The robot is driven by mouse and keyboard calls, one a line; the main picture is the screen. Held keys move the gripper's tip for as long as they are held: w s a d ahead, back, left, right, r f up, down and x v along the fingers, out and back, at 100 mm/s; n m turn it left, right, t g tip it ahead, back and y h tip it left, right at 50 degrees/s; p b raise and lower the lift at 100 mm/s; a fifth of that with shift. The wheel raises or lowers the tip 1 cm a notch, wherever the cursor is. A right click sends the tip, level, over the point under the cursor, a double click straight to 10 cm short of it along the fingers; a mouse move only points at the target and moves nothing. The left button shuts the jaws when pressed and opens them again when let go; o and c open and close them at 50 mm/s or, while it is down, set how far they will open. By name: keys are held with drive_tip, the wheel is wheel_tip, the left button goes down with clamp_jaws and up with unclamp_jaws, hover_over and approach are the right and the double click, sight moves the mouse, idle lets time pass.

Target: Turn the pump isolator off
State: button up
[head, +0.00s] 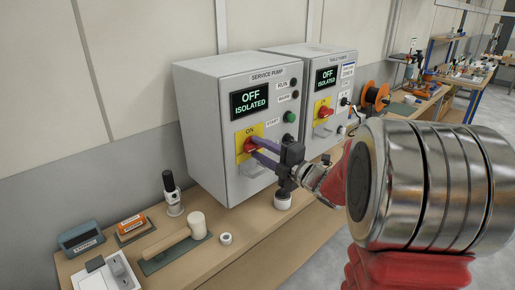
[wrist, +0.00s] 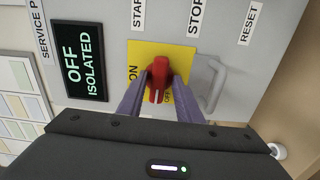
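The grey service pump panel (head: 195,95) stands on the bench, and its dark display (head: 251,100) reads OFF ISOLATED. Its red isolator knob (head: 250,144) sits on a yellow plate (head: 241,156). In the wrist view the knob (wrist: 158,80) has its white mark pointing down in the picture, beside the small OFF label; ON stands to the left. My gripper (wrist: 160,88) has a purple finger on each side of the knob, close against it at the tips. Part of the knob is hidden by the fingers in the head view.
A grey loop handle (wrist: 211,85) sits beside the plate. A second, similar panel (head: 310,65) stands to the right, also reading OFF ISOLATED.

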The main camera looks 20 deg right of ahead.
drive_tip(key=shift+s+d+f, duration=0.25)
drive_tip(key=shift+s, duration=0.05)
drive_tip(key=v, duration=0.5)
drive_tip(key=shift+s+a+r, duration=0.15)
drive_tip(key=shift+s+r, duration=0.05)
drive_tip(key=shift+r, duration=0.1)
drive_tip(key=shift+f, duration=0.1)
